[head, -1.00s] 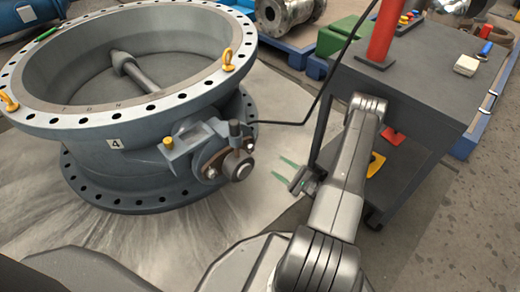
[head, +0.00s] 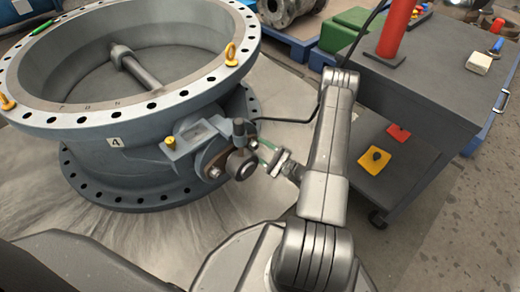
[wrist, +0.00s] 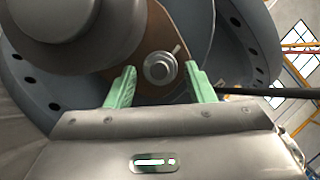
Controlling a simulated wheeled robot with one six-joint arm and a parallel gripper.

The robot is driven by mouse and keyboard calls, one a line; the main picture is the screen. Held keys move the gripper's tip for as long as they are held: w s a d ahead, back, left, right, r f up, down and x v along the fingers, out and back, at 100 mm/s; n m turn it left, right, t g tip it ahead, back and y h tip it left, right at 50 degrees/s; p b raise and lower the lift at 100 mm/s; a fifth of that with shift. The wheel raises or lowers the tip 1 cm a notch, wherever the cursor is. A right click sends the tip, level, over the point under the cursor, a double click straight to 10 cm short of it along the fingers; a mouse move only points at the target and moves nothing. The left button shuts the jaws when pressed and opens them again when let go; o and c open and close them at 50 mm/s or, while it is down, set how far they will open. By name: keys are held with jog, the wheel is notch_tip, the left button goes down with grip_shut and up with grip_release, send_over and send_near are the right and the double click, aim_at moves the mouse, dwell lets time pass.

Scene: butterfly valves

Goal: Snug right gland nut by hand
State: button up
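The right gland nut (wrist: 160,68) is a round grey metal piece on a brown gland flange (wrist: 150,40). In the wrist view it lies between and slightly beyond the tips of my gripper's green fingers (wrist: 160,80). The fingers stand apart on both sides of it, with a visible gap to each. I cannot tell how far in depth they are from it. In the head view my gripper (head: 266,152) is just right of the dark round shaft end (head: 241,164) on the grey valve (head: 140,140). The nut is not clear there.
A black cable (head: 290,120) runs from the valve behind my gripper; it also shows in the wrist view (wrist: 265,92). A dark cart (head: 430,95) with a red cylinder (head: 396,28) stands to the right. The valve's wide flange with yellow eyebolts rises to the left.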

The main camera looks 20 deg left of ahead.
jog(key=c, duration=0.9)
jog(key=shift+m, duration=0.5)
jog(key=m+t, duration=0.2)
jog(key=m, duration=0.1)
jog(key=shift+s+f+y, duration=0.15)
jog(key=shift+s+y, duration=0.05)
jog(key=shift+y, duration=0.1)
jog(key=shift+s+a+m+t, duration=0.1)
jog(key=shift+m+t, duration=0.75)
jog(key=shift+m, duration=0.85)
jog(key=shift+s+m+t, duration=0.1)
jog(key=shift+m+t, duration=0.75)
jog(key=shift+m, duration=0.85)
jog(key=o, duration=1)
